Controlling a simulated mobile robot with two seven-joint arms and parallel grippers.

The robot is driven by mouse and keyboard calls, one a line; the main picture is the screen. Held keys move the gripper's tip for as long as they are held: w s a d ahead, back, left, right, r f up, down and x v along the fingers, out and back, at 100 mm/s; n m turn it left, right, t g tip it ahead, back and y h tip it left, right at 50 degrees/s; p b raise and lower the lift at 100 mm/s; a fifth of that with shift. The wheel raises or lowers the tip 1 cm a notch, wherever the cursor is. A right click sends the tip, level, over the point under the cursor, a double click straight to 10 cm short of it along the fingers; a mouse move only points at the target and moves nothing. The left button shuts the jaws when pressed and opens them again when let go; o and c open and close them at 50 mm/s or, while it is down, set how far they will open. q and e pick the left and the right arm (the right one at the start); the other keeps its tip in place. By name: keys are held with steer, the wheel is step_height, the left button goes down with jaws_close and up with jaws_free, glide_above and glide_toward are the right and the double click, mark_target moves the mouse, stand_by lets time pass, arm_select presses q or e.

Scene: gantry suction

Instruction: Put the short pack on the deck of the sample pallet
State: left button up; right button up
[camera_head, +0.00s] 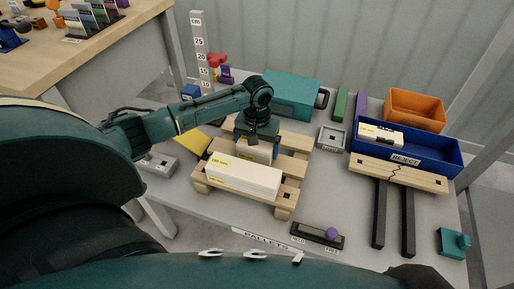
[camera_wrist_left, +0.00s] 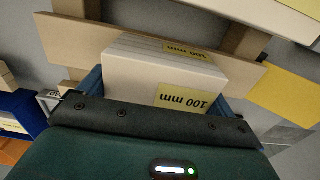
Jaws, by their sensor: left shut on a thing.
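The short pack (camera_head: 252,151) is a white block with a yellow label, which reads 100 mm in the left wrist view (camera_wrist_left: 135,72). My left gripper (camera_head: 262,141) points down and is shut on it, with a finger at each end. It is over the wooden sample pallet (camera_head: 292,165), behind a longer white pack (camera_head: 243,177) that lies along the front of the deck. Whether the short pack touches the slats is hard to tell. The longer pack's edge shows in the left wrist view (camera_wrist_left: 270,14). My right gripper is not in view.
A teal case (camera_head: 292,92) stands behind the pallet. To the right are a small grey tray (camera_head: 331,138), a blue REJECT bin (camera_head: 440,158) holding a white pack, and a cracked board (camera_head: 425,180).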

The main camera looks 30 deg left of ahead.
arm_select(q)
steer(key=shift+r, duration=0.1)
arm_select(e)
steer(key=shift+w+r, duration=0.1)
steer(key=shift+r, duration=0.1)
arm_select(q)
steer(key=o, duration=0.9)
steer(key=shift+c, duration=0.2)
steer(key=shift+r, duration=0.15)
step_height(320, 180, up, 11)
steer(key=p, duration=0.3)
steer(key=shift+r, duration=0.4)
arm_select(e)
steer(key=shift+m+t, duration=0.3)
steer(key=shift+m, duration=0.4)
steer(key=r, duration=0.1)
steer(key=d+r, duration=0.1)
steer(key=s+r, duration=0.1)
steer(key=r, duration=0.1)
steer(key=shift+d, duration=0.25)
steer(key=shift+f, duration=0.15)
